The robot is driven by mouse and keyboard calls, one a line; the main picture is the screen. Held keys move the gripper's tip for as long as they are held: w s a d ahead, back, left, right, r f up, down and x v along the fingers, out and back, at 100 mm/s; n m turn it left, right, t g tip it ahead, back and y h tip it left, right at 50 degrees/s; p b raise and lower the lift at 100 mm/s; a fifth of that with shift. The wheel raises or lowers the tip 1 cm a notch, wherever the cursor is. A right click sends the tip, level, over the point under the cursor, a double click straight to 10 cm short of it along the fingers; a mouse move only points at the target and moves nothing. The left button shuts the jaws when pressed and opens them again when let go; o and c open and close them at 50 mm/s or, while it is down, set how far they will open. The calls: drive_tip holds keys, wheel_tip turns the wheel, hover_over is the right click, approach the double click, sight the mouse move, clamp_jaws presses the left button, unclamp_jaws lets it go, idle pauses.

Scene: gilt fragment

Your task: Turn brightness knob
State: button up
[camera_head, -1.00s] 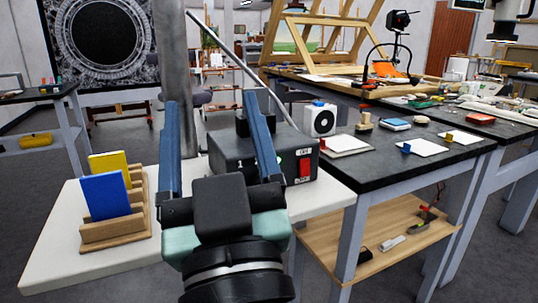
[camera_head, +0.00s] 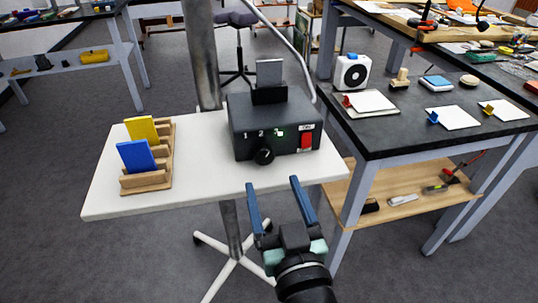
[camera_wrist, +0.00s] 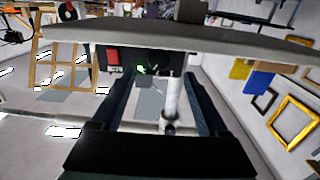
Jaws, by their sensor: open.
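The dark control box (camera_head: 275,125) stands on a white table. Its front carries a round black knob (camera_head: 264,156) below the figures 1 and 2 and a small green light, with a red switch (camera_head: 306,141) to the right. My gripper (camera_head: 274,184) is open and empty, with its blue fingers pointing towards the box near the table's front edge, apart from the knob. In the wrist view the box shows at the top, beyond my open fingers (camera_wrist: 157,82); the red switch (camera_wrist: 113,57) is left of the dark knob there.
A wooden rack (camera_head: 147,181) with a blue and a yellow plate stands at the left of the white table (camera_head: 205,185). A metal pole (camera_head: 203,55) rises behind it. A black-topped bench (camera_head: 385,145) with white cards stands close at the right. Grey floor is open in front.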

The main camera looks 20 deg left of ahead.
sight(265, 159)
drive_tip(key=x, duration=0.7)
drive_tip(key=shift+w+a+p, duration=0.1)
drive_tip(key=shift+w+p, duration=0.1)
drive_tip(key=shift+p, duration=0.1)
